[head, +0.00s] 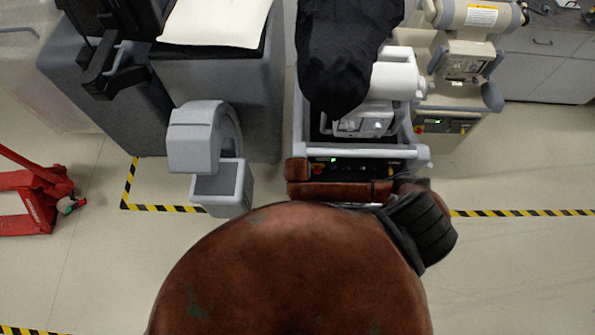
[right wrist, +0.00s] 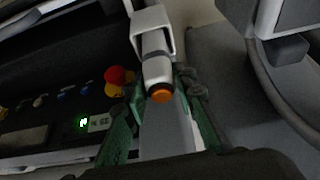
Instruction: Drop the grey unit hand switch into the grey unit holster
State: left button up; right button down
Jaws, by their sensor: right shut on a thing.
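The grey unit (head: 298,125) is the cart in the middle of the head view, under a black cover (head: 345,55). In the right wrist view my right gripper (right wrist: 160,95) has green fingers closed around the hand switch (right wrist: 157,68), a pale grey cylinder with a dark band and an orange button facing the camera. A white square-edged bracket (right wrist: 150,20), apparently the holster, surrounds or stands at the switch's far end. I cannot tell how deep the switch sits in it. In the head view my own arm hides the right gripper, switch and holster. My left gripper is not in view.
Beside the switch are a red knob (right wrist: 115,75) on a yellow base and a panel with a green display (right wrist: 83,123). A pale unit (head: 465,65) stands right, a grey machine (head: 205,140) left, and a red pallet jack (head: 35,195) far left. Floor is clear at lower right.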

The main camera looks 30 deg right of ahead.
jog(key=shift+s+f, duration=0.1)
jog(key=shift+f, duration=0.35)
jog(key=c, duration=1.6)
grip_release()
jog(key=v, duration=1.3)
jog(key=shift+w+r+b, duration=0.2)
jog(key=shift+b, duration=0.1)
jog(key=shift+d, duration=0.1)
